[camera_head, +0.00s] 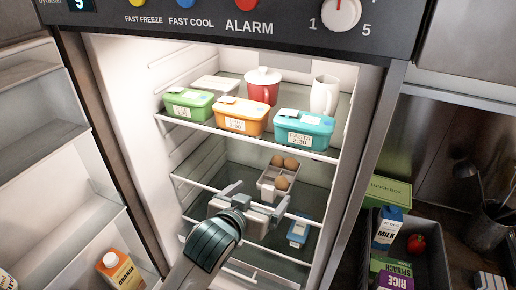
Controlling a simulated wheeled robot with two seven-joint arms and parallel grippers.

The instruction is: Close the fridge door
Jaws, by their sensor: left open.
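The fridge door (62,145) stands open on the left, its white inner side with shelf bins facing me. An orange juice carton (118,270) stands in its lower bin. The fridge body (150,140) is lit inside, with a dark control panel on top. My left gripper (255,203) is open in front of the lower fridge shelves, apart from the door and to its right. Its fingers point into the fridge, with nothing seen between them. The door's outer side and handle are hidden. My right gripper is out of view.
Green, orange and teal boxes (305,130), a red lidded mug (262,86) and a white pitcher (324,95) stand on the upper shelf. An egg tray (281,182) sits below. A dark crate (437,262) with groceries stands on the counter at right.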

